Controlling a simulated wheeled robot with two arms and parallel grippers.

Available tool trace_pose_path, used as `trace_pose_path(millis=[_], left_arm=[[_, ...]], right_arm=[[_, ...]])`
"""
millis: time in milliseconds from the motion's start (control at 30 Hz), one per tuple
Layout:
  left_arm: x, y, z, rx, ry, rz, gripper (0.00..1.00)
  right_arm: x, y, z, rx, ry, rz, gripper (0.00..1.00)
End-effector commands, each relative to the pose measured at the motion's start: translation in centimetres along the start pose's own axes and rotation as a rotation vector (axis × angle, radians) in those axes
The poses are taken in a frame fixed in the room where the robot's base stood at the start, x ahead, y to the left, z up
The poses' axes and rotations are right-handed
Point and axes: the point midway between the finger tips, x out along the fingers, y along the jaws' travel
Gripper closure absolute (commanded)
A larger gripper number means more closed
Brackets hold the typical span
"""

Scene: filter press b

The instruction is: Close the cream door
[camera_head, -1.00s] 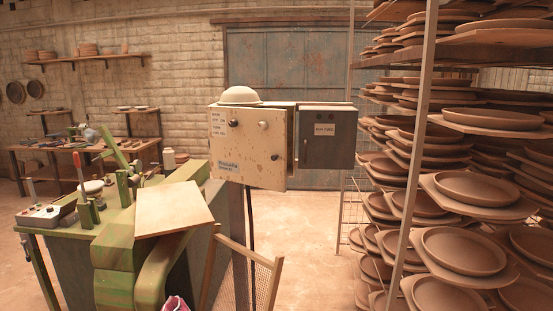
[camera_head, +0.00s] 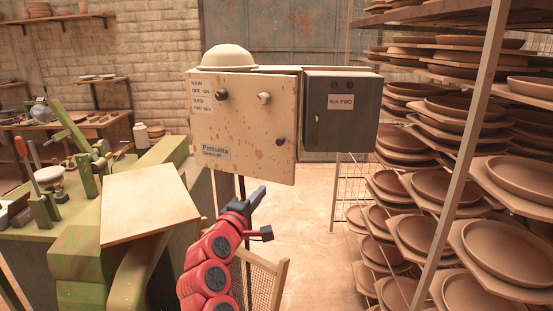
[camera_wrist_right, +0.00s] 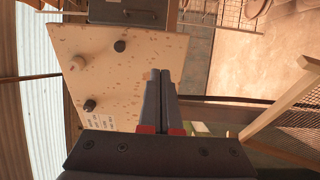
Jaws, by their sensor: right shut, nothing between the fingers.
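The cream door (camera_head: 245,140) is the speckled front panel of a wall-less electrical box, with dark and pale knobs and paper labels. It looks slightly ajar, its right edge standing forward of the box; the exact gap is hard to judge. My right gripper (camera_head: 257,196) is shut and empty, below the door's lower right part in the head view. In the right wrist view the shut fingers (camera_wrist_right: 160,92) point toward the lower edge of the door (camera_wrist_right: 110,75); I cannot tell whether they touch it. My left gripper is not in view.
A dark grey box (camera_head: 340,125) adjoins the cream box on the right. A pale dome (camera_head: 228,57) sits on top. A green bench with a tilted board (camera_head: 150,208) stands at left, racks of clay plates (camera_head: 490,185) at right.

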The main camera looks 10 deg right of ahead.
Motion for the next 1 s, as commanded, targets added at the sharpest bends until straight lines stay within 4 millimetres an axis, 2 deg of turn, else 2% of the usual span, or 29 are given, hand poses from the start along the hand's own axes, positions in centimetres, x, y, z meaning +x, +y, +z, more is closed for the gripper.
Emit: trace_pose_path(millis=[167, 267, 500, 700, 1000], left_arm=[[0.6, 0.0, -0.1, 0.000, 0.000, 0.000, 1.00], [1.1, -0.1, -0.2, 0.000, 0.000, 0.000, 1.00], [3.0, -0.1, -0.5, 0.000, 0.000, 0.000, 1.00], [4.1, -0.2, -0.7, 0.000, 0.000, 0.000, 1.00], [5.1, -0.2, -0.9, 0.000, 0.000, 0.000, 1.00]], right_arm=[[0.5, 0.7, 1.3, -0.001, -0.055, -0.029, 1.00], [1.8, 0.7, 1.4, -0.002, -0.056, -0.030, 1.00], [6.7, 0.7, 1.6, -0.001, -0.055, -0.030, 1.00], [10.2, 0.5, 1.8, -0.001, -0.051, -0.031, 1.00], [13.2, 0.2, 1.8, 0.002, -0.050, -0.029, 1.00]])
